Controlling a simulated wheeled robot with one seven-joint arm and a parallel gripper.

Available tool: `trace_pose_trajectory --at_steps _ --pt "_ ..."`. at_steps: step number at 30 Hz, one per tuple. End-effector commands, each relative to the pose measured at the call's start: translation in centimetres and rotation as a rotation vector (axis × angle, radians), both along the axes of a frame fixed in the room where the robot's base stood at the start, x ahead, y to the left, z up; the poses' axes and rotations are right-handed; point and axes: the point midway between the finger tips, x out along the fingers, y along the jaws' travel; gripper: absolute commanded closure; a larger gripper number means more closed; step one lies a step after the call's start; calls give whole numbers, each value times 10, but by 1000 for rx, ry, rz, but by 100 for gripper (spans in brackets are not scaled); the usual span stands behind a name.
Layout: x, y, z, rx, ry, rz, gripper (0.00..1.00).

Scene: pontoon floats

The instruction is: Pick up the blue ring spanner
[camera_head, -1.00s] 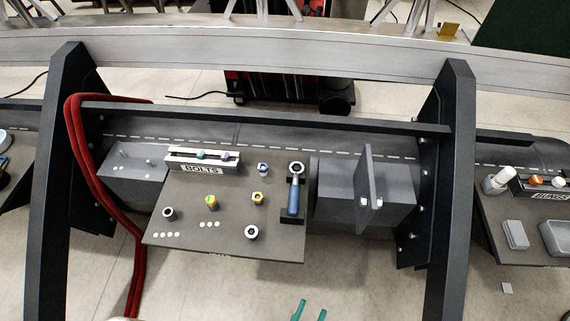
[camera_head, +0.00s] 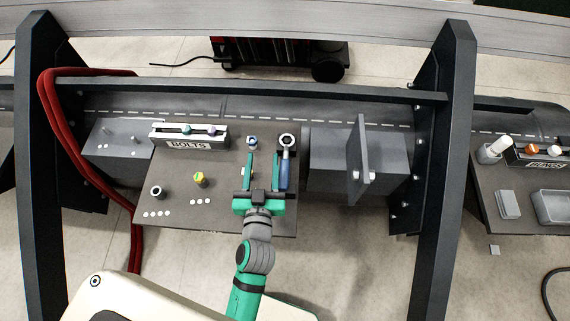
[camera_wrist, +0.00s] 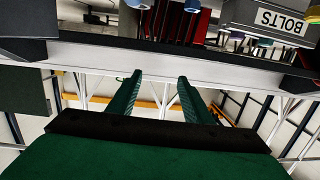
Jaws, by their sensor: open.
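The blue ring spanner (camera_head: 285,170) stands at the right edge of the grey work board (camera_head: 225,217), its metal ring at the far end and its blue handle toward me. My gripper (camera_head: 262,156) is open over the right part of the board, its fingers pointing away from me. Its right finger appears just left of the blue handle; I cannot tell the height gap or whether they touch. Nothing shows between the fingers in the wrist view (camera_wrist: 158,76). I cannot surely pick out the spanner there.
A rack marked BOLTS (camera_head: 189,141) stands at the board's back left. A blue-collared fitting (camera_head: 252,142) is just beyond my left finger. A green-yellow fitting (camera_head: 200,179) and a dark ring fitting (camera_head: 157,192) stand left. A grey block with an upright plate (camera_head: 360,160) is right of the spanner.

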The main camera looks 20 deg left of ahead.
Motion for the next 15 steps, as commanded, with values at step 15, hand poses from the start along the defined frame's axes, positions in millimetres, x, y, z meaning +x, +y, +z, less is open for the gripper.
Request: trace_pose_trajectory --at_steps 15 --pt "78 148 109 -371 -343 540 54"
